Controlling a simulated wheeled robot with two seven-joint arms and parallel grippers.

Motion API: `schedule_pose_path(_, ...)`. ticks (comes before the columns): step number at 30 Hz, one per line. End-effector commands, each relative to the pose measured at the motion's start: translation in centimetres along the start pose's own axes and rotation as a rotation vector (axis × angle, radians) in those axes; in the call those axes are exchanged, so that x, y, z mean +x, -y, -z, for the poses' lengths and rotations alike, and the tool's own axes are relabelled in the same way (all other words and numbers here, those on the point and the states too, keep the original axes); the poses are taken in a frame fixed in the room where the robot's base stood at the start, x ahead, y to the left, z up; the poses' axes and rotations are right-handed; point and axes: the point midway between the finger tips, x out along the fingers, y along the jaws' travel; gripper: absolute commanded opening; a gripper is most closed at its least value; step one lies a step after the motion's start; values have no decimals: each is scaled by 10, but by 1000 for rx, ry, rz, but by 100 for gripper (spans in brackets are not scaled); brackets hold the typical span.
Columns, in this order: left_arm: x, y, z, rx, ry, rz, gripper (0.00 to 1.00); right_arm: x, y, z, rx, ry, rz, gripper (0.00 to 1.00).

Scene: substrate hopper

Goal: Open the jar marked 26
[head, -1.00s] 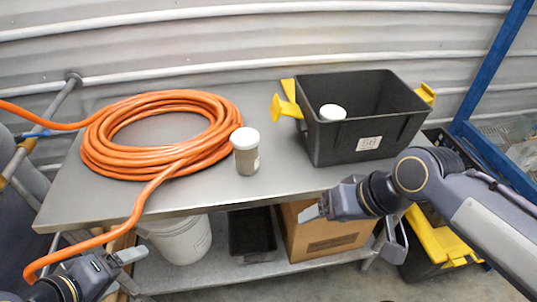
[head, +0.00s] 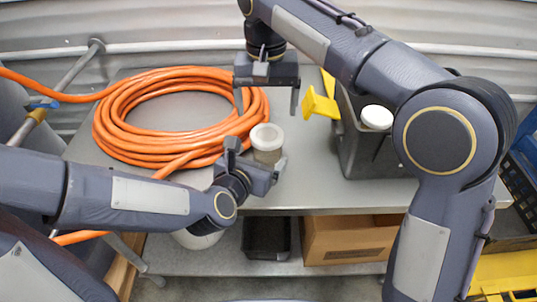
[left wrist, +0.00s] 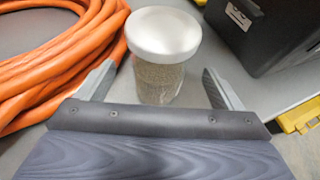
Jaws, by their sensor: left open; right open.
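A clear jar (head: 267,155) of grainy tan contents stands upright on the metal table, with a white lid (head: 267,136) on it. I see no number on it. In the left wrist view the jar (left wrist: 160,82) stands between the open fingers, with the lid (left wrist: 163,34) on. My left gripper (head: 256,157) is open, low at the jar's near side, not closed on it. My right gripper (head: 266,101) is open and empty, pointing down above and behind the jar. A second white lid (head: 377,117) shows in the black bin, its jar mostly hidden.
An orange hose coil (head: 125,125) lies left of the jar. The table (head: 310,190) is clear in front. A cardboard box (head: 345,238) and a black tray (head: 262,238) sit below.

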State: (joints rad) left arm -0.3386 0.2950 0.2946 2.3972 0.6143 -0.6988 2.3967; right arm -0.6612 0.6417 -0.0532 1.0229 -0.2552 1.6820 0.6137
Motion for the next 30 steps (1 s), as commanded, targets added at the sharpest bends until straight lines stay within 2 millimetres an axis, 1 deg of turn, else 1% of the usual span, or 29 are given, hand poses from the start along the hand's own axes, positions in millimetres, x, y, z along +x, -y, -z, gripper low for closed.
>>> schedule_pose_path(1, 10, 0, 1, 0, -4, 1, 88, 0, 0, 0, 0, 0, 0, 87)
schedule_pose_path(3, 21, 0, 1, 1, -4, 1, 88, 0, 0, 0, 0, 0, 1, 87)
schedule_pose_path(9, 46, 0, 0, 2, -2, 1, 88, 0, 0, 0, 0, 0, 1, 87)
schedule_pose_path(14, 54, 0, 0, 3, 0, 1, 88, 0, 0, 0, -1, 0, 2, 87)
schedule_pose_path(21, 55, 0, 0, 4, 0, 1, 88, 0, 0, 0, -1, 0, 2, 87)
schedule_pose_path(22, 55, 0, 0, 4, 0, 1, 87, 0, 0, 0, -1, 0, 2, 87)
schedule_pose_path(23, 55, 0, 0, 4, 0, 1, 83, 0, 0, 0, -1, 0, 2, 87)
schedule_pose_path(30, 55, 0, 0, 4, 0, 1, 52, 0, 0, 0, -1, 0, 2, 87)
